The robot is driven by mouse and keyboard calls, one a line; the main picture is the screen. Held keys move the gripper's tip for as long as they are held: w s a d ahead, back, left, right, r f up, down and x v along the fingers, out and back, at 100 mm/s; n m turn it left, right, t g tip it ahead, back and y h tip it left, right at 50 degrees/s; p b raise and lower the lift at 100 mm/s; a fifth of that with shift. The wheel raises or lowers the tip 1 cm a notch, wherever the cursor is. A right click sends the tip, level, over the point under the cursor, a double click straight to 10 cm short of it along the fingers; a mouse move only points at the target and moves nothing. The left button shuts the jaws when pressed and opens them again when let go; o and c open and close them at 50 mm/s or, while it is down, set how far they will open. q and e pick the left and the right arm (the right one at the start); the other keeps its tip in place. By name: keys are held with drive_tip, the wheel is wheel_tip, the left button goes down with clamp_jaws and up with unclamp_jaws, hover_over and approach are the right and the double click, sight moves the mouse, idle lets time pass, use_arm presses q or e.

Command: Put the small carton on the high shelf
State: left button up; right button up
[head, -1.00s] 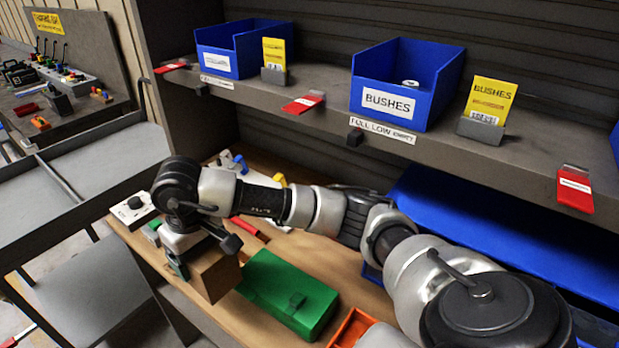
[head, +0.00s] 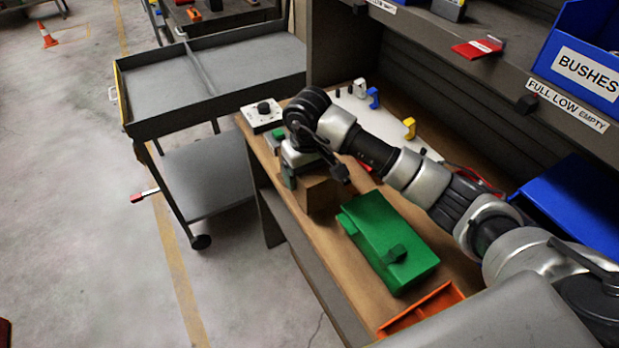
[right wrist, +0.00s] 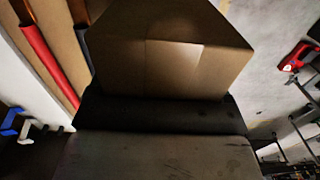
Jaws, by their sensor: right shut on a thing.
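The small carton (head: 322,198) is a plain brown box at the front edge of the wooden bench in the head view. My right gripper (head: 312,172) points down and is shut on its top. I cannot tell whether the carton's base touches the bench. In the right wrist view the carton (right wrist: 170,50) fills the top middle, beyond the dark gripper (right wrist: 160,112). The grey high shelf (head: 440,48) runs above the bench at upper right, only partly in view. My left gripper is not in view.
A green case (head: 390,240) and an orange tray (head: 425,308) lie on the bench right of the carton. A white control box (head: 262,117) is behind it. A blue bin (head: 575,75) and a red tag (head: 477,47) are on the shelf. A grey trolley (head: 200,85) stands left.

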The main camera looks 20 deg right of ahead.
drive_tip(key=shift+f, duration=1.5)
drive_tip(key=shift+f, duration=0.1)
drive_tip(key=o, duration=1.1)
